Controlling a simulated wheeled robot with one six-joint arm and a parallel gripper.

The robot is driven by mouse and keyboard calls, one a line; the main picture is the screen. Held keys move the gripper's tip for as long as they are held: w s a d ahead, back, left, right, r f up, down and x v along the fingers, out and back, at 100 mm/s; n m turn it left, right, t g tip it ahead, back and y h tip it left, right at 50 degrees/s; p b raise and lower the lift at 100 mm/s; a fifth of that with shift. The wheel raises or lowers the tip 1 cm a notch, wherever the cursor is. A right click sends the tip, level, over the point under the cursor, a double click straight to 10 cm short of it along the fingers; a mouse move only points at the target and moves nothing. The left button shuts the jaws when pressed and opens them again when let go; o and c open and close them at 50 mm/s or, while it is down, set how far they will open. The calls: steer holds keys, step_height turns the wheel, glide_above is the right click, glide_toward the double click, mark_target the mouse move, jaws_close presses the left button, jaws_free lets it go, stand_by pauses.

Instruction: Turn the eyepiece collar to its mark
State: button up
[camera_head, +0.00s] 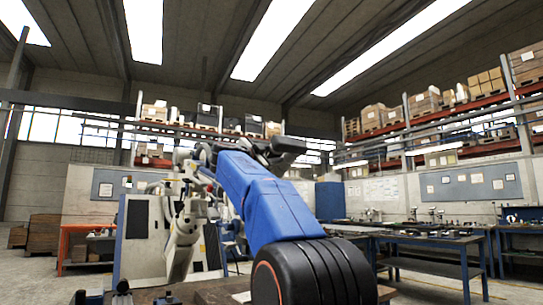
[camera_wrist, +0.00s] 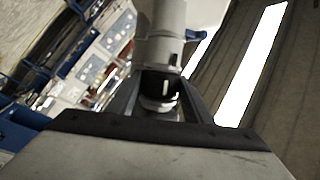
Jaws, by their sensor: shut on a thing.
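In the wrist view a grey cylindrical tube (camera_wrist: 161,32) comes down from the top edge. At its lower end, between my fingers, is a dark collar (camera_wrist: 152,82) with a short white line on its face. A pale rounded part shows just below it. My gripper (camera_wrist: 160,92) has one dark finger on each side of the collar and is shut on it. The wide gripper body fills the bottom of the view. I cannot tell whether the white line meets another mark. In the head view my blue arm reaches up and away, and the collar cannot be made out.
In the head view a pale machine (camera_head: 146,238) stands left of my arm. An orange-framed bench (camera_head: 64,247) is at far left. Blue workbenches (camera_head: 430,268) with small items stand at right. Shelves with boxes (camera_head: 424,104) run high along the walls.

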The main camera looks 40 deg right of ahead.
steer(key=shift+w+r+m+g+y, duration=0.1)
steer(key=shift+r+m+g+y, duration=0.05)
steer(key=shift+m+g+y, duration=0.85)
steer(key=shift+m+g, duration=0.3)
steer(key=o, duration=1)
steer(key=shift+o, duration=0.2)
steer(key=shift+a, duration=0.1)
steer(key=s+a+f, duration=0.1)
steer(key=a, duration=1.6)
steer(key=shift+s, duration=0.25)
steer(key=shift+a, duration=0.1)
